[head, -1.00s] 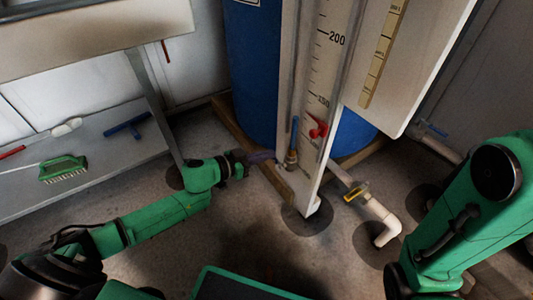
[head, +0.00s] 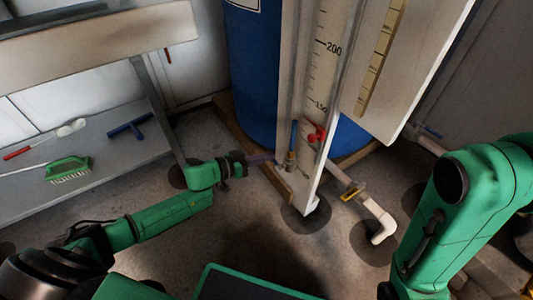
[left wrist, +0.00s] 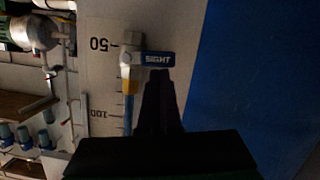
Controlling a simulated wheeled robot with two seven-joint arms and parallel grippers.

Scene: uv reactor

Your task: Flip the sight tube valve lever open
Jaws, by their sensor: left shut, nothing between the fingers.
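The sight tube valve has a blue lever marked SIGHT (left wrist: 160,59), seen in the left wrist view. The lever sticks out sideways, across the line of the tube. The valve body (left wrist: 128,62) joins a brass fitting beside the printed scale; in the head view the brass fitting (head: 291,156) sits low on the white scale board (head: 309,190). My left gripper (head: 270,160) is shut and empty, reaching the board from the left. In the left wrist view its dark fingertips (left wrist: 158,76) are right at the lever's edge; I cannot tell whether they touch. My right gripper is out of view.
A red valve handle (head: 316,132) is close to the right of the brass fitting. A yellow handle (head: 352,192) sits on the white floor pipe (head: 376,215). A blue tank (head: 252,80) stands behind the board. A shelf (head: 105,155) with a green brush (head: 68,170) is at the left.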

